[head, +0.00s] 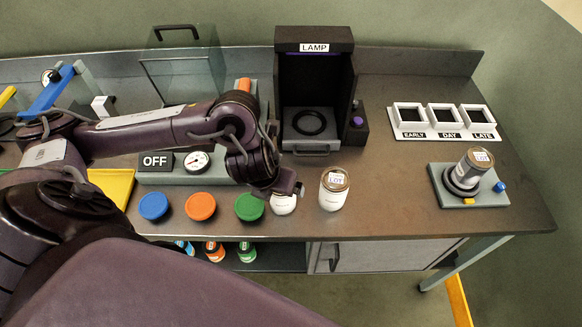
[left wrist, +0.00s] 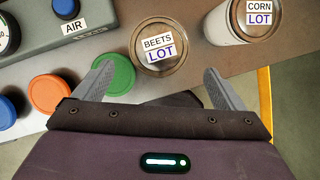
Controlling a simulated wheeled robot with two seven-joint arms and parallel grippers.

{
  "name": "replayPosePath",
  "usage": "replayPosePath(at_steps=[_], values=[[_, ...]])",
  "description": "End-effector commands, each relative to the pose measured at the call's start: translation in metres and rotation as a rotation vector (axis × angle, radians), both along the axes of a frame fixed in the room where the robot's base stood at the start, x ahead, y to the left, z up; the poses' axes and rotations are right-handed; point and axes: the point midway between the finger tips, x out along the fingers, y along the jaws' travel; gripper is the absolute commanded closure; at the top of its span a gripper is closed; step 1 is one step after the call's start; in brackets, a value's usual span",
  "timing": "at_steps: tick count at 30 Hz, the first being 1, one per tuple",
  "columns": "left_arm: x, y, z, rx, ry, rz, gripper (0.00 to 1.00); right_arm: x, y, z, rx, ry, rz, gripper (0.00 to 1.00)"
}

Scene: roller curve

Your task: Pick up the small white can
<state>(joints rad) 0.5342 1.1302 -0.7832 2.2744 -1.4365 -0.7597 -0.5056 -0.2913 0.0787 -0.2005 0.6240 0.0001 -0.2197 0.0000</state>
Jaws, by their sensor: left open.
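Two white cans with brown lids stand upright near the bench's front edge. The beets can (head: 284,205) is partly hidden under my left gripper (head: 289,190) in the head view. In the left wrist view the beets can (left wrist: 160,48) shows its lid, labelled BEETS LOT, just beyond and between the fingertips. My left gripper (left wrist: 160,76) is open and empty there. The corn can (head: 334,192) stands to the right; its lid also shows in the left wrist view (left wrist: 232,25). I cannot tell which of these is the small white can. My right gripper is not in view.
Green (head: 249,207), orange (head: 201,206) and blue (head: 153,206) lids lie left of the cans. The black lamp box (head: 314,70) stands behind. A jar (head: 474,165) lies tilted on a stand at right. The bench between is clear.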

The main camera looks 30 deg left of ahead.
Motion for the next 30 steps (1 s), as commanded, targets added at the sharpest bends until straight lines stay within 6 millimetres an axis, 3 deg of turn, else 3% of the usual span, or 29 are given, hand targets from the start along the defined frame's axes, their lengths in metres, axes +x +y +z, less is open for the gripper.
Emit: replayPosePath(at_steps=[5, 19, 30], values=[[0.000, 0.010, -0.005, 0.032, 0.011, -0.016, 0.09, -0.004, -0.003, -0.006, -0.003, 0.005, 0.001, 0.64], [0.024, 0.008, -0.060, 0.030, 0.015, -0.013, 0.09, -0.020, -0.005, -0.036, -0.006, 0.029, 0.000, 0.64], [0.030, 0.009, -0.069, 0.032, 0.009, -0.016, 0.09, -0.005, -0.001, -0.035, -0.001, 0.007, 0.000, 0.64]])
